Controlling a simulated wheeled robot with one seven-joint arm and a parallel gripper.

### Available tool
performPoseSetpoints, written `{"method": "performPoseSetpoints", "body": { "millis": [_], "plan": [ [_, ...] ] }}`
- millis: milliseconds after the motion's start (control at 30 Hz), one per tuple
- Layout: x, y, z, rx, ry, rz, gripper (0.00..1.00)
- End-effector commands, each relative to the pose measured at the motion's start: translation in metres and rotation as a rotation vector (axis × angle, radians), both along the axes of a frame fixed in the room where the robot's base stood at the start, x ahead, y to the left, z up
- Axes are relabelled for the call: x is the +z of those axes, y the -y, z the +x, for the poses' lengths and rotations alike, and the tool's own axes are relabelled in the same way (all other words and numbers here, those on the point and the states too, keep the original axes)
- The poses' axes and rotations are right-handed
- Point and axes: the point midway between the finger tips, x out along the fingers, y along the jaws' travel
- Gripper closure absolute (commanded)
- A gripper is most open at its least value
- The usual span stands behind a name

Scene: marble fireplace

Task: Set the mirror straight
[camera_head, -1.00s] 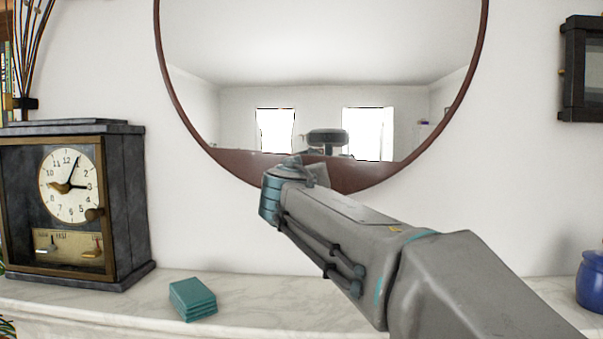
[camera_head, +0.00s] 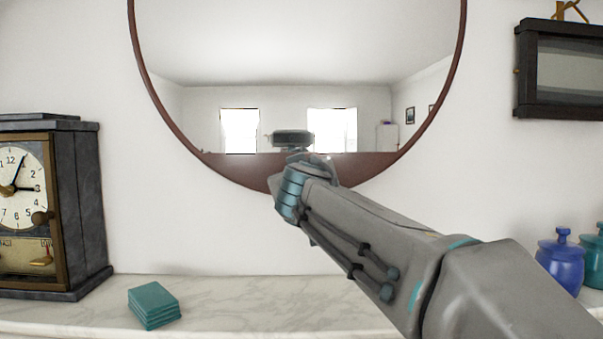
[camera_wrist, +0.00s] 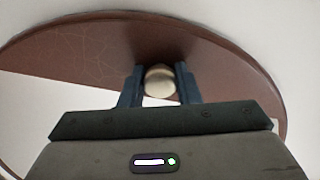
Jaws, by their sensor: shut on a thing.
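The round mirror (camera_head: 300,65) hangs on the white wall with a thin reddish-brown frame. Its glass ends below in a straight edge above a brown wooden segment (camera_head: 365,167). That edge looks about level in the head view. In the wrist view, my gripper (camera_wrist: 160,70) has its two dark fingers on either side of a pale round knob (camera_wrist: 159,83) on the brown segment (camera_wrist: 90,50). The fingers are shut on the knob. In the head view my wrist hides the knob and the fingertips.
A marble mantel (camera_head: 230,300) runs below. A dark clock (camera_head: 85,210) stands at left, with a stack of teal coasters (camera_head: 153,305) beside it. A blue jar (camera_head: 560,260) and a teal jar (camera_head: 594,262) stand at right. A dark framed case (camera_head: 570,70) hangs at upper right.

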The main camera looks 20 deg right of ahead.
Motion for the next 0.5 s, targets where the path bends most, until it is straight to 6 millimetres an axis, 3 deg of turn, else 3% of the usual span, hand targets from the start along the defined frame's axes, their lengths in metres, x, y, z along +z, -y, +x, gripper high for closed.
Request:
{"method": "performPoseSetpoints", "body": {
  "millis": [67, 100, 167, 500],
  "plan": [
    [0.0011, -0.0016, 0.0001, 0.004, 0.002, 0.000, 1.00],
    [0.0011, -0.0014, 0.0000, 0.004, 0.002, 0.000, 0.65],
    [0.0010, -0.0009, 0.0000, 0.003, 0.002, -0.001, 0.49],
    [0.0004, 0.0013, -0.0025, -0.003, 0.002, 0.001, 0.49]
  ]
}}
